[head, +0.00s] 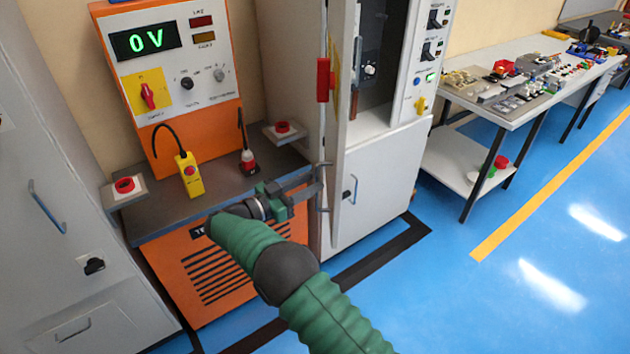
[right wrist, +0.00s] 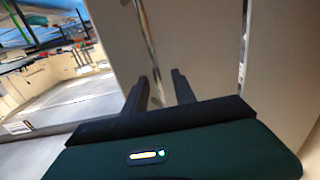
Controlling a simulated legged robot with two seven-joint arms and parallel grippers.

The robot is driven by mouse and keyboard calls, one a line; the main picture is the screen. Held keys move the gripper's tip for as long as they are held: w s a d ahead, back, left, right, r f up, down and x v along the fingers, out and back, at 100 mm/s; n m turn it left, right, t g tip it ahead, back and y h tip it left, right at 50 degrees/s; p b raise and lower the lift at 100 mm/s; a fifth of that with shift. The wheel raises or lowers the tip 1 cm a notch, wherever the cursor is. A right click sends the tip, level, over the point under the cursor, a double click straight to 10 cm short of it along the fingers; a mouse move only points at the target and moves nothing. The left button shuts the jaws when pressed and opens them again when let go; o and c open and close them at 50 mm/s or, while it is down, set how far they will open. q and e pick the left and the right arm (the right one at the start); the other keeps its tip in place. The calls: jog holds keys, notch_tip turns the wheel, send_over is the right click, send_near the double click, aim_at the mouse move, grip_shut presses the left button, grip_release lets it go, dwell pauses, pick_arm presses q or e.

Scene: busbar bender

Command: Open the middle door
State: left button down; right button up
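A tall grey-white cabinet stands in the middle of the head view. Its narrow door (head: 339,120) shows almost edge-on, with a red handle piece (head: 323,80) high up and a thin metal bar handle (head: 326,208) lower down. My right gripper (head: 318,180) is at this bar handle. In the right wrist view its two dark fingers (right wrist: 161,77) are apart, and a shiny vertical bar (right wrist: 147,40) shows between them; I cannot tell whether they touch it. My left gripper is not in view.
An orange power unit (head: 190,85) reading 0 V stands at left, with a yellow pendant (head: 190,174) on its shelf. A grey cabinet (head: 50,240) is at far left. A cluttered workbench (head: 530,85) stands at right. The blue floor (head: 440,310) at front right is clear.

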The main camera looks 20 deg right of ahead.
jog(key=s+a+b, duration=0.1)
jog(key=s+a, duration=0.1)
jog(key=a, duration=1.2)
jog(key=shift+s, duration=0.25)
jog(key=shift+f, duration=0.1)
